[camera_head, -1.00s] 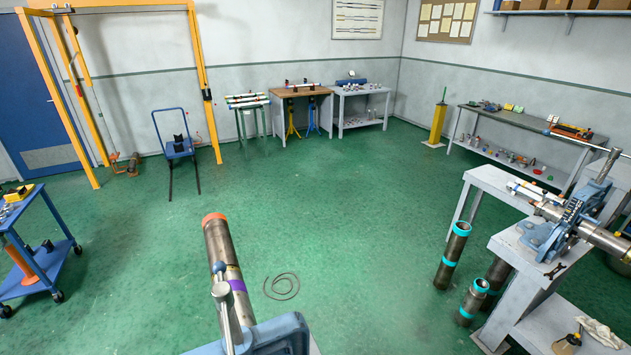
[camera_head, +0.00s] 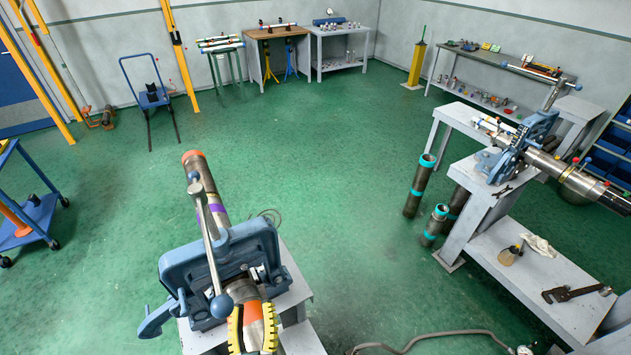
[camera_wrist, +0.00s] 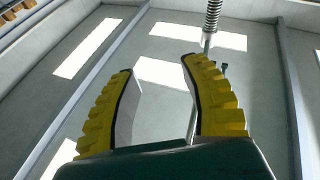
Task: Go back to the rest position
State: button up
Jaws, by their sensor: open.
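My gripper (camera_head: 253,312) shows at the bottom of the head view, its two yellow ribbed fingers pointing up. In the wrist view my gripper (camera_wrist: 157,65) is open, with nothing held between its fingers. The wrist view looks up at a pale ceiling (camera_wrist: 60,110) with bright panels. In the head view a blue vise (camera_head: 228,262) stands just beyond the fingers with a long pipe (camera_head: 205,185) in it. An orange band on the pipe's near end (camera_head: 252,311) shows between the fingers. I cannot tell the gap between fingers and pipe.
A grey bench (camera_head: 475,215) with a second vise (camera_head: 515,150) stands at the right. Several upright pipes (camera_head: 420,185) stand on the floor beside it. A hose (camera_head: 430,335) lies at the bottom. A blue cart (camera_head: 35,215) is at the left. The middle green floor is clear.

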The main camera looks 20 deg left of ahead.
jog(key=w+d+r+t+h, duration=0.1)
jog(key=w+d+r+t, duration=0.1)
jog(key=d+r, duration=0.5)
jog(key=w+d+r+t+h, duration=0.1)
jog(key=w+d+r, duration=0.1)
jog(key=r, duration=0.8)
jog(key=w+d+r+t, duration=0.2)
jog(key=d+r, duration=0.3)
jog(key=r, duration=0.4)
jog(key=s+d+r+m+h, duration=0.1)
jog(key=s+d+r+h, duration=0.25)
jog(key=d+r, duration=0.35)
jog(key=s+d+r+m+h, duration=0.2)
jog(key=s+d+r, duration=0.2)
jog(key=r, duration=0.4)
notch_tip(320, 180, down, 4)
jog(key=d+m+g+h, duration=0.2)
jog(key=m+g, duration=0.1)
jog(key=m, duration=0.1)
notch_tip(320, 180, up, 14)
jog(key=p, duration=1.3)
jog(key=shift+a+f+p, duration=0.2)
jog(key=shift+p, duration=0.2)
jog(key=shift+s, duration=0.1)
jog(key=shift+y, duration=0.25)
jog(key=shift+c, duration=0.3)
